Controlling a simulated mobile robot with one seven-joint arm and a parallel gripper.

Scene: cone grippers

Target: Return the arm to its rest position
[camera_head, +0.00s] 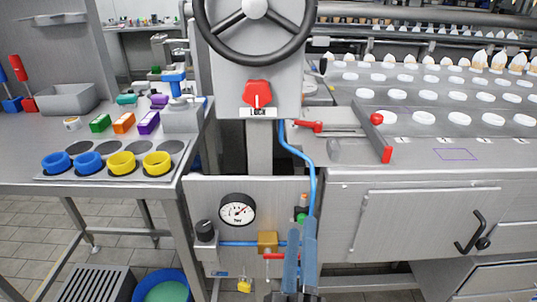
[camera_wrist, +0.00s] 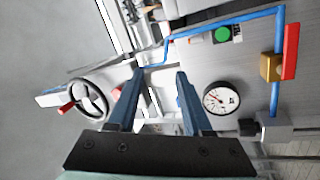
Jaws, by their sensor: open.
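My gripper (camera_head: 301,250) is at the bottom centre of the head view, in front of the panel with the gauge. Its two blue fingers point up and stand apart with nothing between them. In the wrist view my gripper (camera_wrist: 158,75) is open and empty, its dark palm at the bottom. The fingers overlap part of the panel and the blue pipe in the head view, so I cannot tell their exact distance from it. Most of my arm is out of view.
A panel (camera_head: 212,188) carries a gauge (camera_head: 237,211), a brass valve (camera_head: 268,242) and a blue pipe (camera_head: 297,150). A handwheel (camera_head: 255,50) and red knob (camera_head: 257,94) are above. A left bench (camera_head: 20,150) holds coloured rings. A right conveyor table (camera_head: 440,150) carries white pieces.

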